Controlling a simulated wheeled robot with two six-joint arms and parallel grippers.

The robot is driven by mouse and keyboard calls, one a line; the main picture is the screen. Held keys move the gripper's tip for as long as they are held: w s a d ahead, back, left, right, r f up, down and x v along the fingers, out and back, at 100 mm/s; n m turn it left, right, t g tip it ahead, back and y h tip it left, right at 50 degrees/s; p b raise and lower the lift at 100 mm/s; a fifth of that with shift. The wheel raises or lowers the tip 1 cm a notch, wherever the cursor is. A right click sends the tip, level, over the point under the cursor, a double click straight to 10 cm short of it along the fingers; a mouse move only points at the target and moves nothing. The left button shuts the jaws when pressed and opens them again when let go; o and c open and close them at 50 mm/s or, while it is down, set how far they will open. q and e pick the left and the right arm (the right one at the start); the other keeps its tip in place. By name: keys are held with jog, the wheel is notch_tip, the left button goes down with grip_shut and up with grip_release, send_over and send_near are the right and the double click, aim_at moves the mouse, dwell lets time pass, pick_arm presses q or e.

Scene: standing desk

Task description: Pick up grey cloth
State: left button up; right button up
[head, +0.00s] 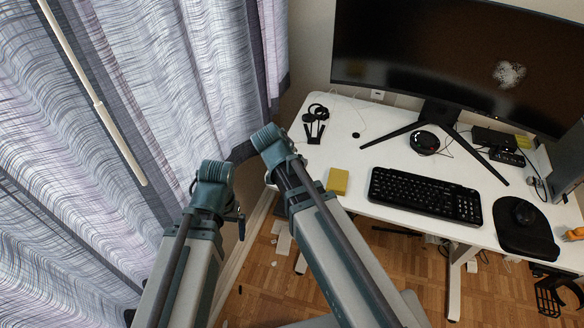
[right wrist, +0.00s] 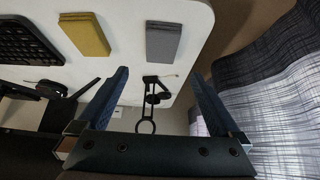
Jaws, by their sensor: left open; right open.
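The grey cloth (right wrist: 164,41) lies folded flat on the white desk near its edge in the right wrist view. In the head view I cannot make it out; my right arm covers that part of the desk. My right gripper (right wrist: 156,72) is open and empty, with its two blue fingers spread below the cloth in the picture, apart from it. In the head view my right gripper is hidden behind my own arm. My left gripper (head: 238,218) shows only in small part beside the left arm, left of the desk, open and holding nothing that I can see.
A yellow folded cloth (head: 337,181) lies beside the keyboard (head: 425,194). A headphone stand (head: 316,122) stands at the back left of the desk (head: 350,140). A monitor (head: 450,60) is behind. Curtains (head: 150,90) hang at the left.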

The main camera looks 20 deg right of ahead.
jog(key=b+x, duration=0.5)
jog(key=x, duration=0.2)
jog(key=shift+a+f, duration=0.1)
jog(key=shift+w+d+f+b, duration=0.25)
jog(key=shift+f+b, duration=0.05)
jog(key=shift+b, duration=0.2)
jog(key=b+x, duration=0.4)
jog(key=x, duration=0.1)
jog(key=shift+a+f+b, duration=0.15)
jog(key=shift+b, duration=0.15)
jog(key=c, duration=1.2)
jog(key=shift+c, duration=0.2)
